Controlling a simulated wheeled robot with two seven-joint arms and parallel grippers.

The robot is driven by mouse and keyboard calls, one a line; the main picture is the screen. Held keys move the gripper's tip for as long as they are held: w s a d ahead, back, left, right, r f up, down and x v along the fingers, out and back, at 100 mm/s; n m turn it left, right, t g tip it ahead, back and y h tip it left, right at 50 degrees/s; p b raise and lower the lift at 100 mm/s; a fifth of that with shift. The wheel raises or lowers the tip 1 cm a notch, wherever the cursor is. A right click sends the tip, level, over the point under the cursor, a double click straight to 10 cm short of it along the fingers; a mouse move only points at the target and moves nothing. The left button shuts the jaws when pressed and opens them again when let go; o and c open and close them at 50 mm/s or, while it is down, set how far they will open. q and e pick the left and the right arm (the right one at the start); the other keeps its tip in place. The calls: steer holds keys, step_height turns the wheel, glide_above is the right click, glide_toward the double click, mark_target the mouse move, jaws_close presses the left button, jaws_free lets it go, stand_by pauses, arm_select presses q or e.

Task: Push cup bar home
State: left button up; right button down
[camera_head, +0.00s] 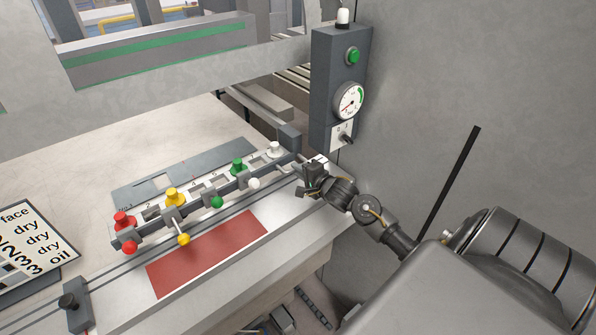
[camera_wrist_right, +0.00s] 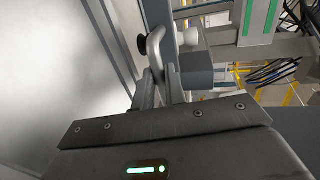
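The cup bar (camera_head: 196,204) lies along a rail on the machine's front ledge. It carries several cups with red, yellow, green and white knobs. Its grey bent handle (camera_head: 288,169) is at the right end. My right gripper (camera_head: 308,178) is at this handle. In the right wrist view the handle (camera_wrist_right: 155,47) runs down between the two fingers (camera_wrist_right: 160,90), which look closed on it; the contact itself is partly hidden. A dark block (camera_head: 289,138) stands just behind the bar's right end. My left gripper is not in view.
A grey control post (camera_head: 322,95) with a green button, gauge and switch rises behind my right gripper, beside a grey wall (camera_head: 440,90). A red plate (camera_head: 207,253) lies in front of the bar. A dark stop block (camera_head: 76,305) and a sign (camera_head: 30,250) are at left.

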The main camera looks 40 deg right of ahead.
mark_target(286, 162)
steer(key=shift+w+r, duration=0.1)
steer(key=shift+w, duration=0.3)
steer(key=x, duration=0.3)
steer(key=shift+w+d+r, duration=0.1)
steer(key=shift+w+r, duration=0.1)
steer(key=shift+w, duration=0.3)
steer(key=shift+s, duration=0.15)
steer(key=c, duration=1.8)
jaws_free()
steer(key=shift+s, duration=0.1)
steer(key=shift+o, duration=1.6)
